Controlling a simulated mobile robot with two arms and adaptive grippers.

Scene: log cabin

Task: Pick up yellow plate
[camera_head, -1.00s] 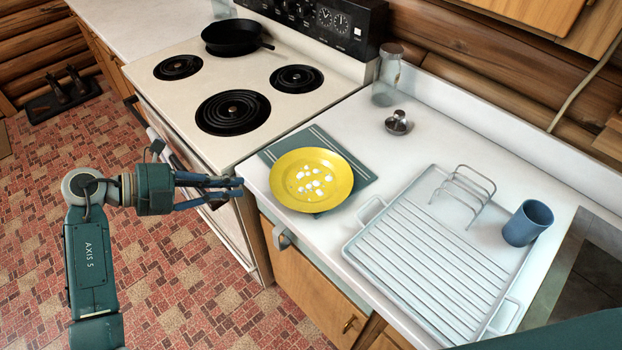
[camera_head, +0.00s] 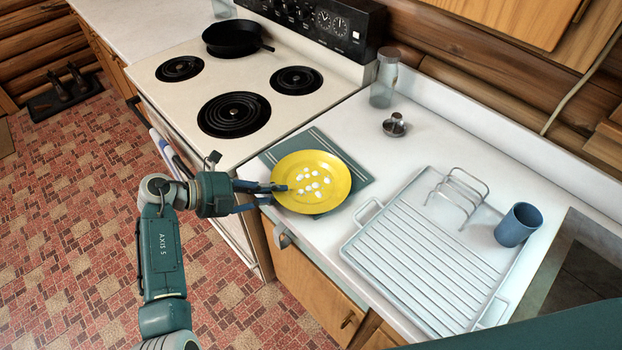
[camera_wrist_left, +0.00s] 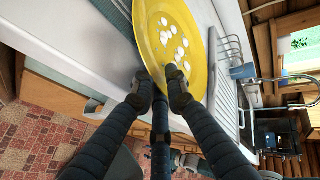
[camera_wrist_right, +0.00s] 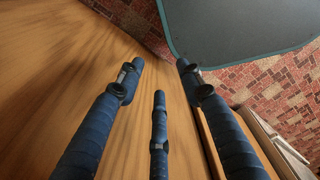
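The yellow plate (camera_head: 325,195) lies on a folded grey-green striped cloth (camera_head: 350,168) at the counter's front edge, right of the stove. Small white spots show on its face. My left gripper (camera_head: 272,194) is at the plate's left rim, its fingers apart, with one fingertip overlapping the rim. In the left wrist view the fingertips (camera_wrist_left: 160,88) are spread in front of the yellow plate (camera_wrist_left: 180,60); whether they touch it is unclear. My right gripper (camera_wrist_right: 158,78) is open and empty in the right wrist view, facing a wooden surface.
A glass jar (camera_head: 384,80) and metal lid (camera_head: 395,125) are behind. A black pan (camera_head: 232,38) sits on the stove (camera_head: 190,110).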

